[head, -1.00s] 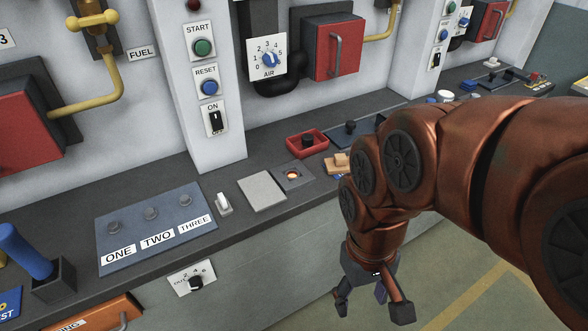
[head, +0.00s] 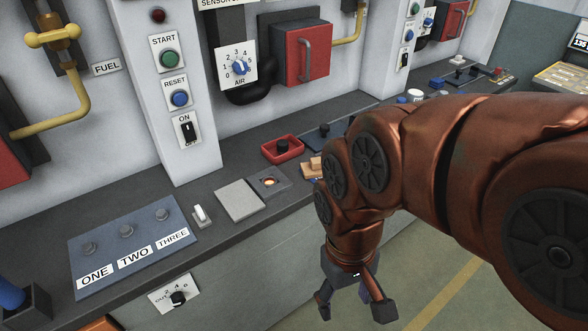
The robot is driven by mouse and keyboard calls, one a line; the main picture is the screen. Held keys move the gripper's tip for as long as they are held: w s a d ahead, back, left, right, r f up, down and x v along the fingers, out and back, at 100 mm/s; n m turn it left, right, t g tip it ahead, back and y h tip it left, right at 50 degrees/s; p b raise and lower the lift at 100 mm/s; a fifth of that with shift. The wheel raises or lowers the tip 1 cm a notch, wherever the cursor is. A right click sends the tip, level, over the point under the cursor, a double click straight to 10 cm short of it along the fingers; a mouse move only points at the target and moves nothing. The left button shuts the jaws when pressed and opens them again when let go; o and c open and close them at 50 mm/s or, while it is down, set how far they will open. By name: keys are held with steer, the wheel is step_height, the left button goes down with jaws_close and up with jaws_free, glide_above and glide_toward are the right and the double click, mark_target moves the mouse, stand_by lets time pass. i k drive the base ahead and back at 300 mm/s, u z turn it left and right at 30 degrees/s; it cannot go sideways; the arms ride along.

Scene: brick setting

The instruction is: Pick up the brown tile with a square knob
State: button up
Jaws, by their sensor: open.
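A small tan-brown piece with a blocky raised part (head: 312,165) sits on the dark counter, just left of my arm. It looks like the brown tile with the square knob, but it is small and my arm hides its right side. My gripper (head: 354,308) hangs below my wrist with its fingers spread and nothing between them. It is in front of the counter over the floor in this view, lower than the tan piece and apart from it.
A red tray with a black knob (head: 282,149) stands just behind the tan piece. A grey box with a glowing round opening (head: 268,182), a pale grey plate (head: 240,200) and a white switch (head: 202,216) lie to its left. The counter front (head: 240,270) drops to open floor.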

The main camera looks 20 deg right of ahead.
mark_target(311, 169)
steer(key=u, duration=2.55)
steer(key=k, duration=1.15)
steer(key=z, duration=0.35)
